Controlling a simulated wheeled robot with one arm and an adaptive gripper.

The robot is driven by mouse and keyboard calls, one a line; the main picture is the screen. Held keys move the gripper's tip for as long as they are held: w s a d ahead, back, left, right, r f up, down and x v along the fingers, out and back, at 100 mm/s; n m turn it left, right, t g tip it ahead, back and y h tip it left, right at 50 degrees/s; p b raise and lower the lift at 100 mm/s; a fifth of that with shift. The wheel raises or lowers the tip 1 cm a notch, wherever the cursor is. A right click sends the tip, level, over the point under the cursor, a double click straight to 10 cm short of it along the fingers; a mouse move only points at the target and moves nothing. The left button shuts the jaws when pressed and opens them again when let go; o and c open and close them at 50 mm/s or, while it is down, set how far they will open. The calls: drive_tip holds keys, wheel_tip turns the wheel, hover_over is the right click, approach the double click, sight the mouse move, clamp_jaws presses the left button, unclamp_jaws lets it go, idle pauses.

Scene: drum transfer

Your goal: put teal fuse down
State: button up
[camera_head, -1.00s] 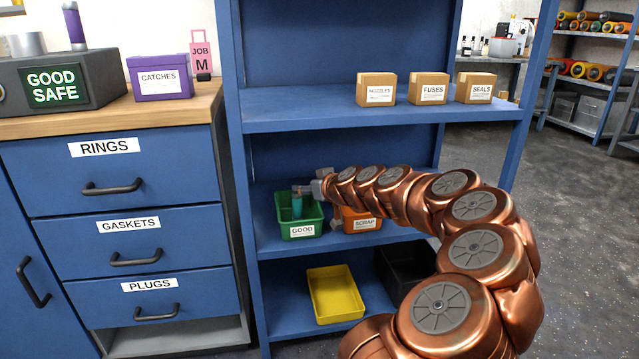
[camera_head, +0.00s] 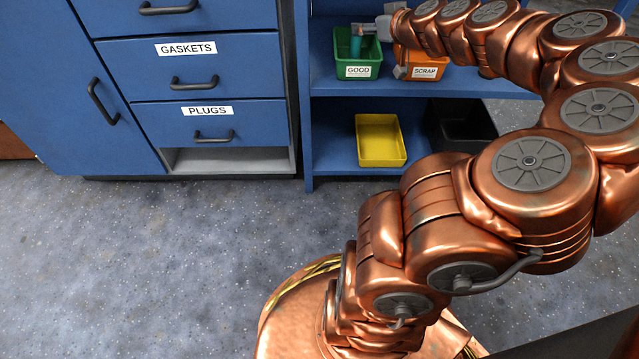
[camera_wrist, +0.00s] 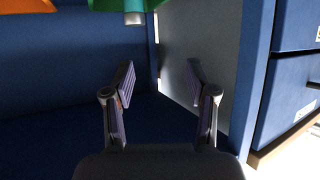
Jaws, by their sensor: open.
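The teal fuse (camera_head: 355,44) stands roughly upright in the green GOOD bin (camera_head: 358,73) on the blue shelf, its upper part above the rim. Its metal-capped end also shows at the top of the wrist view (camera_wrist: 134,16). My gripper (camera_head: 369,29) is beside the fuse's upper part, on the bin's right side. In the wrist view its two fingers (camera_wrist: 160,72) are spread wide with nothing between them. The fuse lies beyond the fingertips there. Its lower part is hidden by the bin wall in the head view.
The orange SCRAP bin (camera_head: 424,73) stands right of the green bin, under my arm. A yellow tray (camera_head: 380,140) and a black bin (camera_head: 462,125) are on the lower shelf. A blue drawer cabinet (camera_head: 200,70) stands left. The floor (camera_head: 150,260) in front is clear.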

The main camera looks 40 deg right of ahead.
drive_tip(key=s+a+f+n+g+y, duration=0.1)
drive_tip(key=a+f+n+g+y, duration=0.15)
drive_tip(key=a, duration=1.25)
drive_tip(key=s+a+f+n+g+y, duration=0.2)
drive_tip(key=a+f+g+y, duration=0.15)
drive_tip(key=a, duration=1.25)
drive_tip(key=s+a+f+g, duration=0.4)
drive_tip(key=s+a+g, duration=0.3)
drive_tip(key=s, duration=0.5)
drive_tip(key=s+f+m+g+h, duration=0.1)
drive_tip(key=s+m+g+h, duration=0.1)
drive_tip(key=s, duration=1.2)
drive_tip(key=shift+s+a+f+g+h, duration=0.25)
drive_tip(key=shift+a+f+g+h, duration=0.1)
drive_tip(key=shift+g+h, duration=0.3)
